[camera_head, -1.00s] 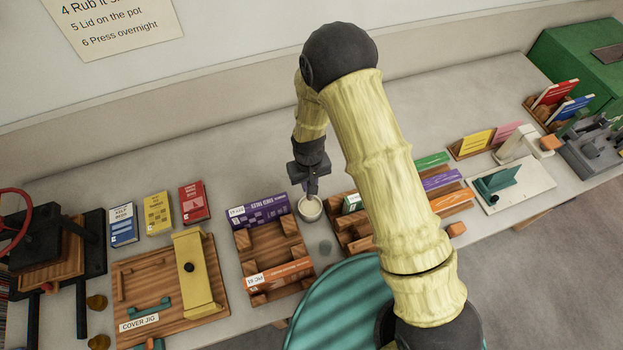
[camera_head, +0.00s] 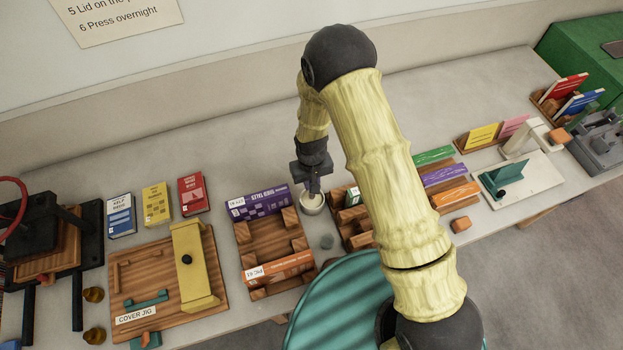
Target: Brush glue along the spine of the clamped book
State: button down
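My gripper (camera_head: 314,187) points down over the small pale round pot (camera_head: 311,208) near the middle of the table. Its dark fingertips are at or just above the pot's mouth. The fingers are too small to tell whether they are open or hold a brush. Beside the pot, a wooden cradle (camera_head: 272,228) has a purple book (camera_head: 258,206) at its back and an orange book (camera_head: 279,269) at its front. Right of the pot, a wooden rack (camera_head: 352,222) with a dark green book (camera_head: 353,196) is partly hidden by my arm. I cannot tell which book is clamped.
A cover jig board (camera_head: 150,285) with a yellow bar and three small books stand left. A black press (camera_head: 50,245) is at far left. Green, purple and orange books (camera_head: 445,177) and a white stand (camera_head: 520,185) are right. The table's back strip is clear.

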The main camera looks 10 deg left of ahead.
jog(key=shift+f+b, duration=0.3)
jog(key=shift+f, duration=0.5)
jog(key=shift+s+f+b, duration=0.1)
jog(key=shift+f+b, duration=0.4)
jog(key=shift+f, duration=0.05)
dwell(2.1)
jog(key=shift+r+p, duration=2.15)
jog(key=shift+r, duration=1.4)
